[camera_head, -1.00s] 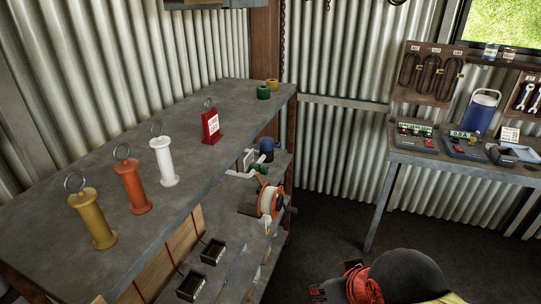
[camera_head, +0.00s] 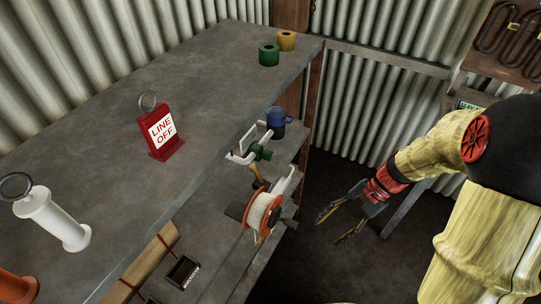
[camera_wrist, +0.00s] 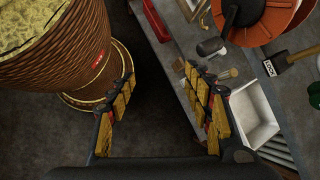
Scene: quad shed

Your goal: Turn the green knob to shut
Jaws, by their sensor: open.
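The green knob (camera_head: 261,152) sits on a white pipe fitting (camera_head: 240,157) on the shelf below the bench top, in the head view. Its exact turn position is too small to tell. My gripper (camera_head: 332,229) hangs over the dark floor to the right of the shelf, lower in the picture than the knob and apart from it. In the wrist view my gripper (camera_wrist: 157,78) has its fingers spread with nothing between them. A dark green piece (camera_wrist: 317,62) shows at the right edge there; I cannot tell if it is the knob.
An orange cable reel (camera_head: 263,212) stands on the shelf between knob and gripper, and also shows in the wrist view (camera_wrist: 285,22). A blue container (camera_head: 276,121) stands behind the knob. The bench top (camera_head: 205,95) overhangs the shelf. A red "LINE OFF" tag (camera_head: 161,136) stands on it.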

